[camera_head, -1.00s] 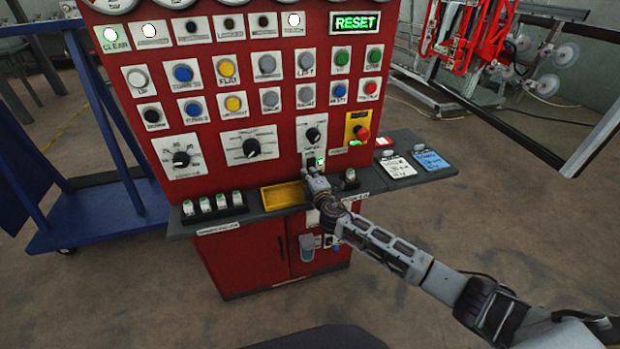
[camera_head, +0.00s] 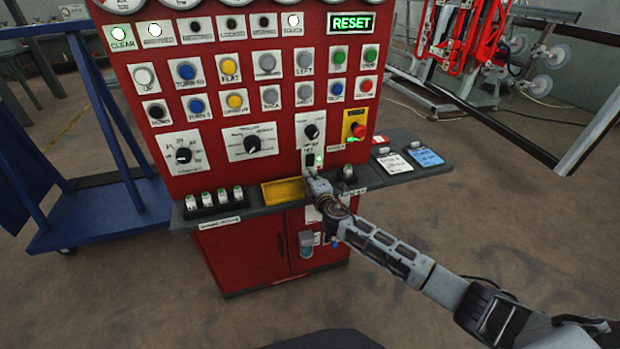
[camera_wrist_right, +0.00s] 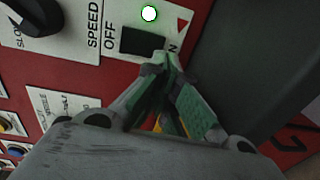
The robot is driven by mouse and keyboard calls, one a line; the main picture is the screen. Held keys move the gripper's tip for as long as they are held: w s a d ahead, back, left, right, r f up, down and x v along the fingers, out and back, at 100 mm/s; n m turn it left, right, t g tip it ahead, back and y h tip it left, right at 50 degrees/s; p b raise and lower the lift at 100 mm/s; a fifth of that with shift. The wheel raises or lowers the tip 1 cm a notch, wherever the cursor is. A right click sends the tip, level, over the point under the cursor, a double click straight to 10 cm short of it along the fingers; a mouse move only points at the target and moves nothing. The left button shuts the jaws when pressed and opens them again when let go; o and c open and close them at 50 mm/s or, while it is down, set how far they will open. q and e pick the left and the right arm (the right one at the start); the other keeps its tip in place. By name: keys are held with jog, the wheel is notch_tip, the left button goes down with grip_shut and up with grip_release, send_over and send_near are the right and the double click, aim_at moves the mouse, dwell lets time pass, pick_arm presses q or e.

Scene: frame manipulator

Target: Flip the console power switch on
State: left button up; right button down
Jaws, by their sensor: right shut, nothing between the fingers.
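The power switch (camera_head: 309,160) is a small black rocker on a white plate, low on the front of the red console (camera_head: 290,100). In the right wrist view the switch (camera_wrist_right: 142,41) lies between an OFF label and a partly covered label ending in N. A round lamp beside it is lit, green in the head view. My right gripper (camera_head: 310,177) is shut and empty, its fingertips (camera_wrist_right: 163,63) at the edge of the switch near the N. I cannot tell whether they touch it. My left gripper is not in view.
A grey shelf (camera_head: 265,212) juts out below the panel, with a yellow tray (camera_head: 283,192) and several small switches. A red emergency button (camera_head: 358,131) sits right of the power switch. A blue cart (camera_head: 100,215) stands at the left. The floor at the right is open.

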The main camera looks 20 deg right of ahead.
jog(key=shift+s+r, duration=0.15)
jog(key=shift+s, duration=0.65)
jog(key=shift+s+f, duration=0.1)
jog(key=shift+f, duration=0.2)
jog(key=shift+s, duration=0.75)
jog(key=s+f, duration=0.1)
jog(key=s, duration=0.6)
jog(key=shift+s+d, duration=0.15)
jog(key=shift+s, duration=0.1)
